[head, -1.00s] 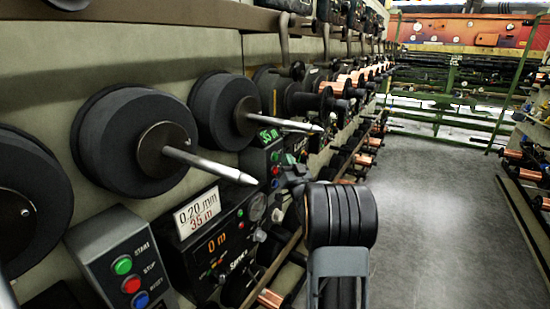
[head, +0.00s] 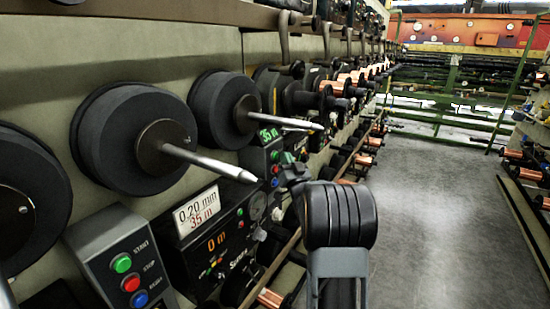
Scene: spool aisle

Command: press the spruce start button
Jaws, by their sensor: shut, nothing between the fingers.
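A grey button box (head: 120,262) at the lower left has a green button (head: 121,263) marked START, with a red and a blue button below it. The dark winder panel (head: 222,240) beside it shows "0 m" and a partly legible name starting with "S", likely Spruce. A second button box (head: 264,165) farther along has small green (head: 275,156), red and blue buttons. Its name plate is partly hidden. My gripper (head: 287,163) is shut and empty, just right of that farther box. I cannot tell whether it touches anything.
Black spools (head: 110,140) with a pointed metal spindle (head: 210,163) jut out above the panels. A white card (head: 197,211) reads 0.20 mm, 35 m. Copper spools (head: 345,80) line the wall farther on. The grey aisle floor (head: 430,200) on the right is clear.

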